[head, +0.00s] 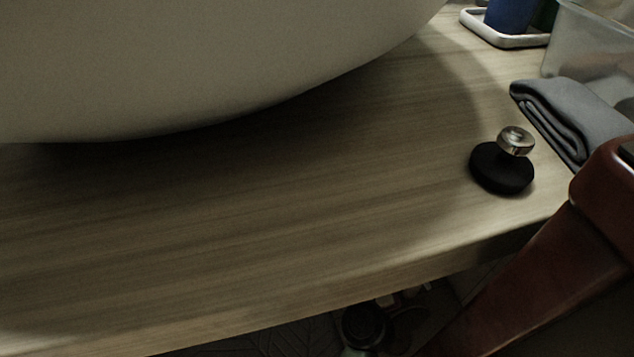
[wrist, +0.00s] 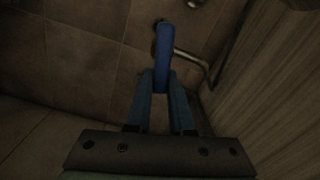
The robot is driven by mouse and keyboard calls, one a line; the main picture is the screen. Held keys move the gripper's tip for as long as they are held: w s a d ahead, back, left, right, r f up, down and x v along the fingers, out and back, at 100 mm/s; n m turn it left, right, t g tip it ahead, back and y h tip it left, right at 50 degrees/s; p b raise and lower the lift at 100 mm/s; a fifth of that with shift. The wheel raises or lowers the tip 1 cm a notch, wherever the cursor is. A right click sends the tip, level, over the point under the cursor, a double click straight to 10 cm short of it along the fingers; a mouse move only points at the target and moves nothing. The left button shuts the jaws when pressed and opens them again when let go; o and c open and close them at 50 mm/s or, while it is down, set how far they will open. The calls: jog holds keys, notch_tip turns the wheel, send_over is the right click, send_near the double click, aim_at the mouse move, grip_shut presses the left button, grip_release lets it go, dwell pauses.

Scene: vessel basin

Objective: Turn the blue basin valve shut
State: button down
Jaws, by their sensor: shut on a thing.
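The blue valve handle (wrist: 164,50) shows in the wrist view as an upright blue bar at the upper middle. My gripper (wrist: 161,84) is shut on its lower end, with one finger on each side. A thin metal pipe (wrist: 190,56) runs from behind the handle to the right. The picture is dark, so how far the handle is turned cannot be told. In the head view the valve and my gripper are not visible. The white basin (head: 200,60) stands on the wooden counter there.
The wooden counter (head: 250,220) fills much of the head view. A black stopper with a metal knob (head: 503,168), a folded grey cloth (head: 570,115), a clear bin (head: 590,45) and a white tray (head: 500,37) sit at its right. In the wrist view a panel (wrist: 270,90) is close on the right.

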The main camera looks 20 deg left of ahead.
jog(key=shift+f+m+p, duration=0.2)
jog(key=shift+m+p, duration=0.05)
jog(key=shift+m, duration=0.5)
jog(key=shift+f+m+p, duration=0.2)
jog(key=shift+m, duration=0.55)
jog(key=c, duration=0.8)
grip_release()
notch_tip(320, 180, up, 10)
jog(key=p, duration=0.6)
jog(key=shift+c, duration=0.3)
